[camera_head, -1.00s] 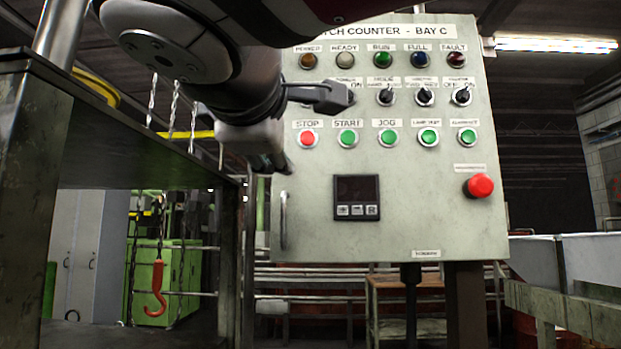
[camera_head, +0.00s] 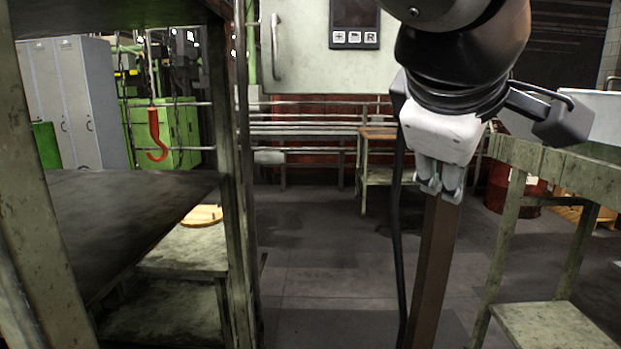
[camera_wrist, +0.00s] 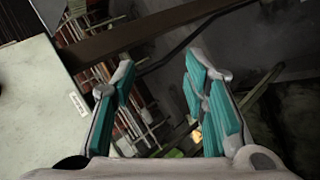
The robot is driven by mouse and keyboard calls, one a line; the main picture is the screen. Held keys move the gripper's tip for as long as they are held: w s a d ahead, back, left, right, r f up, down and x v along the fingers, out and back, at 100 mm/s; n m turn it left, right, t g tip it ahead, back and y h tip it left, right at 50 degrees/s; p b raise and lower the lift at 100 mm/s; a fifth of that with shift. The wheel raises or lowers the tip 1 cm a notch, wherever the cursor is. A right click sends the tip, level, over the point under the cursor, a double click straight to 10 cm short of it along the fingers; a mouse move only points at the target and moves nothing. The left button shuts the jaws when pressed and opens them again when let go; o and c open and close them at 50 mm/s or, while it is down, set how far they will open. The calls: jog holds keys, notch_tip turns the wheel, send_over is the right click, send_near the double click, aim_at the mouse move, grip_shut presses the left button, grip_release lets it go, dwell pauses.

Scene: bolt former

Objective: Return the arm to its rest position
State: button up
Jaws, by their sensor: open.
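My gripper (camera_head: 440,188) hangs from my arm at the right of the middle in the head view, its fingers pointing down in front of the brown post. In the wrist view my gripper (camera_wrist: 158,85) shows two fingers with teal pads set apart, with nothing between them. The lower part of the pale control panel (camera_head: 300,55) stands behind and to the left of my arm in the head view. A pale panel side (camera_wrist: 35,105) also shows at the left of the wrist view.
A dark metal rack (camera_head: 235,190) stands on the left, with a red hook (camera_head: 155,135) beyond it. A worn bench (camera_head: 540,160) stands to the right of my gripper. The brown post (camera_head: 435,260) and a black cable (camera_head: 397,240) run down below it. Open floor (camera_head: 315,250) lies in the middle.

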jog(key=s+d+f+m+g+y, duration=0.1)
jog(key=s+d+f+m+g, duration=0.45)
jog(key=s+f, duration=0.6)
jog(key=s+a+f+m+g+y, duration=0.2)
jog(key=s+f+m+g+y, duration=0.15)
jog(key=s+f, duration=0.75)
notch_tip(320, 180, up, 25)
jog(key=w+t+p, duration=0.1)
jog(key=t+p, duration=0.3)
jog(key=p, duration=2)
jog(key=shift+w+d+y, duration=0.25)
jog(key=shift+w+y, duration=0.1)
jog(key=shift+o, duration=0.3)
jog(key=shift+r, duration=0.1)
